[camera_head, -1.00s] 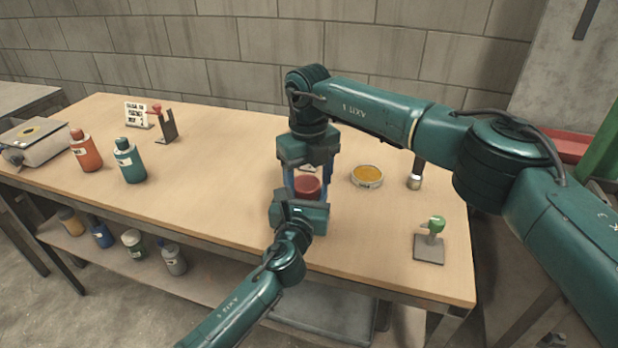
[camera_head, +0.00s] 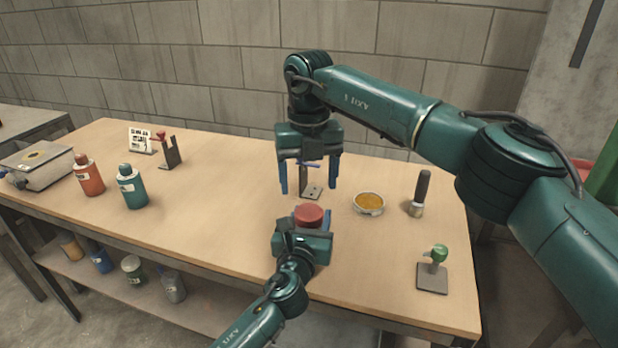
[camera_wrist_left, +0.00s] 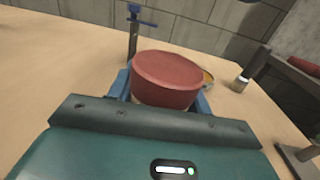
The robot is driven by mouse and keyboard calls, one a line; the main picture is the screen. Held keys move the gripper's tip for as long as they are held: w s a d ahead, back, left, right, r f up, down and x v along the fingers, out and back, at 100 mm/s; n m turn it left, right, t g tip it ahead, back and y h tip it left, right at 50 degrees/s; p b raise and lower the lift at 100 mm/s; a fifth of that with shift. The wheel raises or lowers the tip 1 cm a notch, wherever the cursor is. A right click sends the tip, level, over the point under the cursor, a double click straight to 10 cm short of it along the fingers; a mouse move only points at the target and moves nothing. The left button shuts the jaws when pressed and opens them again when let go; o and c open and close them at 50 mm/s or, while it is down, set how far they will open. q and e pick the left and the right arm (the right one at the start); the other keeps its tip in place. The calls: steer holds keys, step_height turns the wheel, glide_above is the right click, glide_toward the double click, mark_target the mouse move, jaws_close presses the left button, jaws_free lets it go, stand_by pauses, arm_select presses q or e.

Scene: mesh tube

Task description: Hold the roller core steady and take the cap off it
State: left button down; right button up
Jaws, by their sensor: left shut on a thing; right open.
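The red cap (camera_head: 309,214) sits near the front edge of the table, at my left gripper (camera_head: 308,228). It also shows in the left wrist view (camera_wrist_left: 168,80), between the blue fingers. My left gripper is shut around the piece below the cap. The roller core is mostly hidden by the cap and the gripper; only a pale sliver shows under the cap in the left wrist view. My right gripper (camera_head: 310,178) is open and empty, fingers pointing down, behind and apart from the cap.
A stand with a blue top (camera_wrist_left: 135,32) is behind the cap. Right of it are a round orange-filled dish (camera_head: 369,203), a dark-handled tool (camera_head: 421,194) and a green-knobbed stamp (camera_head: 436,265). Red (camera_head: 89,175) and teal (camera_head: 132,187) bottles stand left. The table's middle left is clear.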

mark_target(310, 211)
arm_select(q)
steer(key=shift+a+f, duration=0.1)
arm_select(e)
steer(key=shift+r+m, duration=0.25)
steer(key=shift+m, duration=0.25)
steer(key=shift+f, duration=0.15)
step_height(310, 211, down, 8)
steer(key=shift+r, duration=0.25)
steer(key=shift+d, duration=0.1)
steer(key=c, duration=1)
steer(key=n, duration=0.3)
